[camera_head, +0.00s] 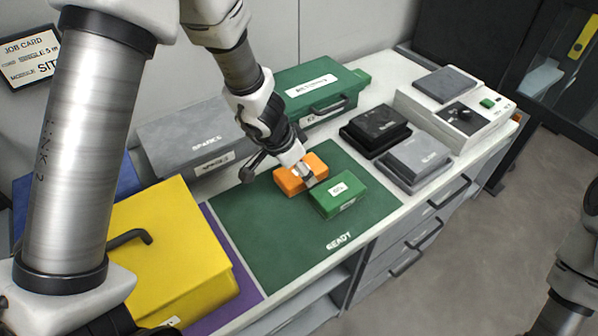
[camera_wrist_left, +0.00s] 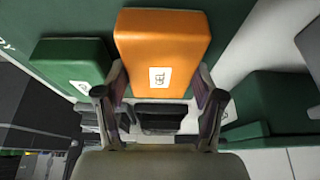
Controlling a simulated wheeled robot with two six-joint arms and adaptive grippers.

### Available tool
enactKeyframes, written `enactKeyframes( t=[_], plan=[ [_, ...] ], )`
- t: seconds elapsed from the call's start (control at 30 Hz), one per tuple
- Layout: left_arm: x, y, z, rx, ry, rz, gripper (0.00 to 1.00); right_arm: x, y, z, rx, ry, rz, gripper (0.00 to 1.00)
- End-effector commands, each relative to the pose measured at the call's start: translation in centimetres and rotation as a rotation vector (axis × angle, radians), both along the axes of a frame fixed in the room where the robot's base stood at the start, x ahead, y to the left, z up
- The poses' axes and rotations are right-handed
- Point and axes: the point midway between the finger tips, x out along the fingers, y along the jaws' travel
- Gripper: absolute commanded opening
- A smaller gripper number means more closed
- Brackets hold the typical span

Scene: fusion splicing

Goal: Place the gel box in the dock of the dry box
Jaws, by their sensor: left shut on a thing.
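The orange gel box (camera_head: 288,181) is at the back of the green mat, and my left gripper (camera_head: 306,174) is shut on it from above. In the left wrist view the orange gel box (camera_wrist_left: 163,42) lies between the two fingers, with a white label facing the camera. I cannot tell whether it touches the mat. A green box (camera_head: 340,194) with a white label sits on the mat just right of it and also shows in the left wrist view (camera_wrist_left: 70,62). I cannot tell for sure which container is the dry box. My right gripper is out of view.
The green mat (camera_head: 262,245) has free room in front. A large green case (camera_head: 300,77), a grey case (camera_head: 180,128) and a yellow case (camera_head: 165,235) surround it. Right of it are a black box (camera_head: 378,125), a grey box (camera_head: 418,152) and a white device (camera_head: 485,138).

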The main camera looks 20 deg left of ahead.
Motion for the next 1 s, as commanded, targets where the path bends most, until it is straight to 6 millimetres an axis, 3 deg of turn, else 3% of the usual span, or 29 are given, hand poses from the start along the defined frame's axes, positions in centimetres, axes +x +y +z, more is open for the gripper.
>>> enactKeyframes(
  t=[0.23,0.27,0.67,0.77,1.0],
  plan=[
    [0.0,0.0,-0.3,0.0,-0.001,-0.002,0.19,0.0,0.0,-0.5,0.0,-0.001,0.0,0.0],
    [0.0,0.0,-0.2,0.001,0.0,-0.002,0.79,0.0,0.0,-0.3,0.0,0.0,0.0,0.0],
    [0.0,0.0,0.5,0.0,0.0,0.001,0.79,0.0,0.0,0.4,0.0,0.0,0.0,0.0],
    [-0.5,0.3,2.0,-0.002,-0.001,0.0,0.79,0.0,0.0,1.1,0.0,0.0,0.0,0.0],
    [-2.6,1.5,8.3,-0.002,-0.002,-0.001,0.79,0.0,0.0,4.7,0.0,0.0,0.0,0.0]
  ],
)
